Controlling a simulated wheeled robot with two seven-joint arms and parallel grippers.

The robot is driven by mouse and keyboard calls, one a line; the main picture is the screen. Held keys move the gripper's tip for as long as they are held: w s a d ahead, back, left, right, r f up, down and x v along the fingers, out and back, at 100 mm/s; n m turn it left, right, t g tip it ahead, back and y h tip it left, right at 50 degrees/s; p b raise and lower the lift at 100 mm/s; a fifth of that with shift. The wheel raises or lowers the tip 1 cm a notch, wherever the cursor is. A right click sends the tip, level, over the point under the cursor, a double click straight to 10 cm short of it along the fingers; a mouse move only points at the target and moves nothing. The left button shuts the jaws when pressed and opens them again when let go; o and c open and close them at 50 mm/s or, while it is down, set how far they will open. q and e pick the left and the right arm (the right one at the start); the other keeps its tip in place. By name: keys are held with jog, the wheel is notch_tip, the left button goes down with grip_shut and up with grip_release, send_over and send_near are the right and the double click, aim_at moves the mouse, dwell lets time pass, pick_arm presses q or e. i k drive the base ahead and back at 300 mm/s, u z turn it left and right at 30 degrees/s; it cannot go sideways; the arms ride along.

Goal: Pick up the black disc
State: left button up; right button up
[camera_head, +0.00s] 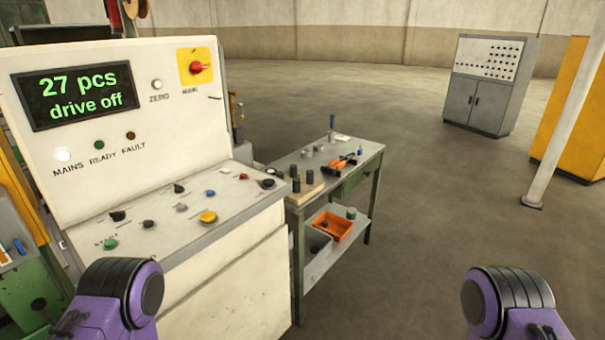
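No separate black disc can be made out with certainty. A small dark round item (273,171) lies at the near left end of the workbench top, partly behind the console edge; it is too small to tell what it is. The workbench (356,154) is green-legged with a grey top and stands right of the control console. My two purple and black arms show at the bottom left and bottom right, both well short of the bench. No fingertips of either gripper show.
The white control console (215,260) fills the left and bounds the bench. On the bench are several dark cylinders (309,177) on a wooden block and an orange-handled tool (341,162). An orange bin (343,229) sits on the lower shelf. The floor (440,210) to the right is clear.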

aim_at(271, 171)
jog(key=z, duration=1.15)
jog(key=i, duration=3.8)
jog(key=u, duration=2.15)
